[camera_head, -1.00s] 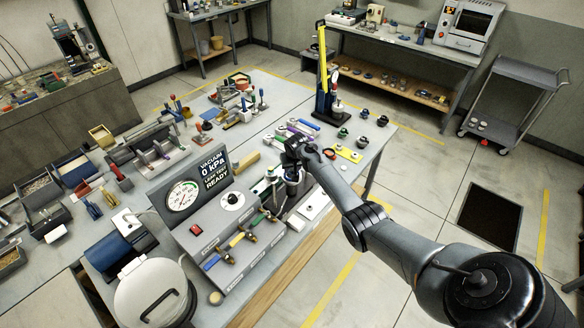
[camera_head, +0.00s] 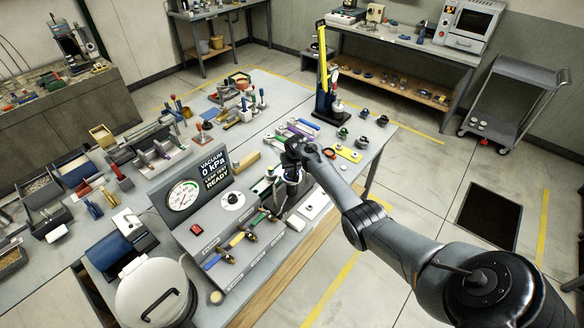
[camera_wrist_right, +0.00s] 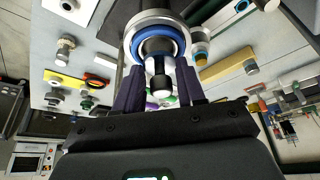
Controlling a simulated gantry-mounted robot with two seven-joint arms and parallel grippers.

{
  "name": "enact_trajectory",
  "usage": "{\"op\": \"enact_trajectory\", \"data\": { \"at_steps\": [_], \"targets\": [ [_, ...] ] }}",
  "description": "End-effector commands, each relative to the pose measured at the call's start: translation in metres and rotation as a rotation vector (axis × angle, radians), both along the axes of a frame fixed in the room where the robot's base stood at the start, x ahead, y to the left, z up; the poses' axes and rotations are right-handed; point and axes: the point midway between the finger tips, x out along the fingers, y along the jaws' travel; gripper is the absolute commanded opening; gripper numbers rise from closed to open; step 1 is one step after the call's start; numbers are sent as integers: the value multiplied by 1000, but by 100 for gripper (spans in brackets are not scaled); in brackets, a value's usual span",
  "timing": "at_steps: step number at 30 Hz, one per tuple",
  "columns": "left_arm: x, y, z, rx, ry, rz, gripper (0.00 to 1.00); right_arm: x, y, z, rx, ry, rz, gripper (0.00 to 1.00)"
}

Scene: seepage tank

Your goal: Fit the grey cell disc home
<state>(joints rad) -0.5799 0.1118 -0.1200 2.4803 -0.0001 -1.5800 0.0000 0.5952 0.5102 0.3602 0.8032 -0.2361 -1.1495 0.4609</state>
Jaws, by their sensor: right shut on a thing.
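My right gripper (camera_head: 292,166) points down over the small round cell (camera_head: 291,178) beside the front panel of the vacuum console. In the right wrist view my gripper (camera_wrist_right: 160,78) is shut on a short dark knob (camera_wrist_right: 161,84), which appears to belong to the grey cell disc. The disc's own face is mostly hidden. Just beyond the fingertips a blue ring (camera_wrist_right: 178,47) sits within a pale metal rim (camera_wrist_right: 130,35). I cannot tell whether the disc is touching or seated in it. My left gripper is not in view.
The vacuum console (camera_head: 238,235) stands close on the left; its display reads 0 kPa and READY. A yellow plate (camera_head: 349,154) and small fittings lie to the right of the gripper. A yellow and blue press (camera_head: 323,85) stands behind. A white-lidded pot (camera_head: 130,300) is at front left.

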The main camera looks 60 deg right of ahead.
Motion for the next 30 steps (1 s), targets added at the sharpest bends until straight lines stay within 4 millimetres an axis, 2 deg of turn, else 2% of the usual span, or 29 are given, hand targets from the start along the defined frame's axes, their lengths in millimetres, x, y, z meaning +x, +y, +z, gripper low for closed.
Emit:
{"op": "enact_trajectory", "data": {
  "at_steps": [19, 30],
  "targets": [
    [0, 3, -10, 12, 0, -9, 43, 0, 0, -16, 0, 0, 0, 7],
    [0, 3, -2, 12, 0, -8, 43, 0, 0, -9, 0, 0, 0, 7]
  ]
}}
